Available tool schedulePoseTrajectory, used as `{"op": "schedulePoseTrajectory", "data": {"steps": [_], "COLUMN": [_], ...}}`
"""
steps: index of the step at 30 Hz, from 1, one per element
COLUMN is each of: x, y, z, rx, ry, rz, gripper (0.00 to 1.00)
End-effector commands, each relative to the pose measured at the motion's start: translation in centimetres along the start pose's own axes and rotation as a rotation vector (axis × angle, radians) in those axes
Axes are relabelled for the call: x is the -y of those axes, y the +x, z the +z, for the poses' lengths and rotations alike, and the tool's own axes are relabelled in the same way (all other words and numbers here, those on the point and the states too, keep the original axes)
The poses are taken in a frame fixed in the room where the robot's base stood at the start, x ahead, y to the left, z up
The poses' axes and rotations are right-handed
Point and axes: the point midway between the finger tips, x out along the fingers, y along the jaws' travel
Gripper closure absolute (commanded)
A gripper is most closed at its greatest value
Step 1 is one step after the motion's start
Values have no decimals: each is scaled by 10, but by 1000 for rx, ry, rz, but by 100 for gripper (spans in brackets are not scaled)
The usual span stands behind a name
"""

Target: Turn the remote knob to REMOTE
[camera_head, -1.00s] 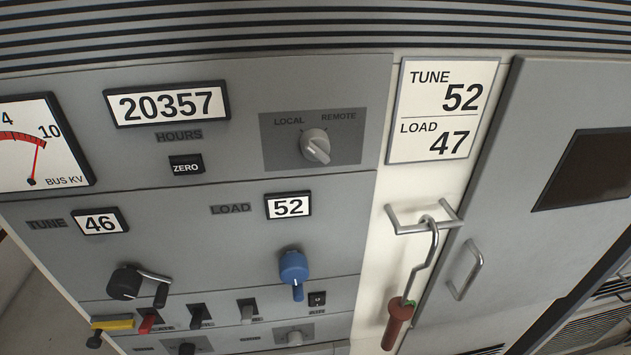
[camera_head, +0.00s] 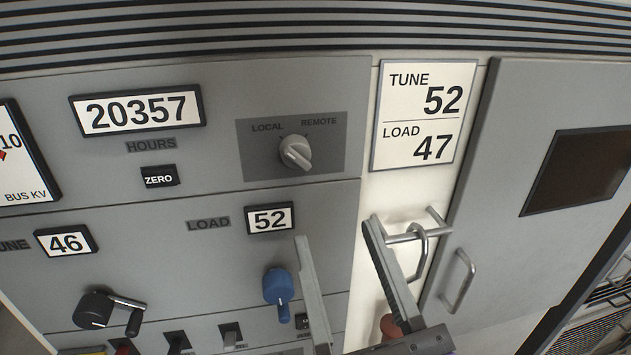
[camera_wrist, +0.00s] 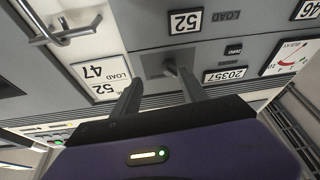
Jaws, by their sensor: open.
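The remote knob (camera_head: 295,152) is a light grey rotary knob on a dark plate, under the printed words LOCAL and REMOTE. Its grip bar slants from upper left to lower right, with the upper end on the LOCAL side. My gripper (camera_head: 336,232) is open and empty in the head view, its two fingers pointing up, below and right of the knob. In the wrist view, my gripper (camera_wrist: 158,76) has the knob (camera_wrist: 171,67) just beyond its fingertips, nearer the right finger, which partly hides it. No contact is visible.
A blue knob (camera_head: 278,287) and a black crank (camera_head: 98,309) stick out below. The TUNE/LOAD card (camera_head: 421,115) is flat. The panel around the remote knob is clear.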

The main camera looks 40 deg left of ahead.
Motion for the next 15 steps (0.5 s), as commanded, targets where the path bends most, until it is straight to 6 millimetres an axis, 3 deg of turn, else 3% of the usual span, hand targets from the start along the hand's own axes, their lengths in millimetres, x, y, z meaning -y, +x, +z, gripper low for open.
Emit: {"op": "schedulePoseTrajectory", "data": {"steps": [5,15], "x": [14,16], "y": [16,63], "z": [-17,-20], "rx": [-31,-30], "ry": [1,3], "rz": [-38,-39], "gripper": [49,49]}}
